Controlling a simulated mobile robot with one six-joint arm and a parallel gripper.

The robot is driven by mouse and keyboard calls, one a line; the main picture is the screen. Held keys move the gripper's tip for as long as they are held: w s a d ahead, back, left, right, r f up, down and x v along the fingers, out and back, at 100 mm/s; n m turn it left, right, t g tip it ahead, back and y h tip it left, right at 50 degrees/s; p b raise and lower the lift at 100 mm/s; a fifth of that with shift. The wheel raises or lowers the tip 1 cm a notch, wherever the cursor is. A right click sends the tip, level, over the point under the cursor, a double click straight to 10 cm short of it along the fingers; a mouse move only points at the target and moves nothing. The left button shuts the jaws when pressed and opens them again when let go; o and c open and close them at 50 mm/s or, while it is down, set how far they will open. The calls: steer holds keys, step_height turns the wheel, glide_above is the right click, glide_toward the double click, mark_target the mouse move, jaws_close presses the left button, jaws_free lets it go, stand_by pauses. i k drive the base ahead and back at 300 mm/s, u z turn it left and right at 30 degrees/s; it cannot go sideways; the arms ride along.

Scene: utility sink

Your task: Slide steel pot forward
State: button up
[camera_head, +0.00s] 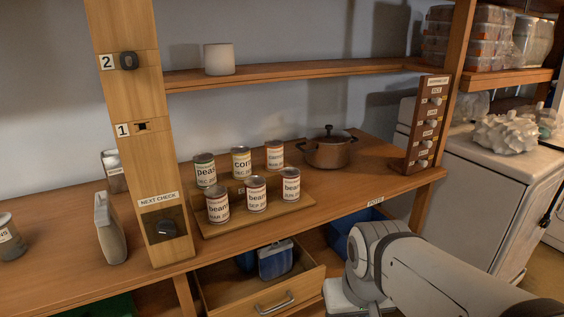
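A lidded pot (327,154) stands upright on the wooden counter, right of the cans and near the back wall. It looks brownish in this light, with a dark knob on its lid and small side handles. Nothing touches it from my arm. My white arm shows at the lower right, in front of and below the counter edge. My gripper is not visible; only arm links show.
Several labelled cans (256,195) stand on a wooden stepped rack (273,223) left of the pot. A brown panel with knobs (427,124) stands to its right. An open drawer (301,284) juts out below. Bare counter (345,196) lies before the pot.

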mark_target(327, 157)
steer(key=z, duration=0.05)
steer(key=i, duration=1)
steer(key=u, duration=0.05)
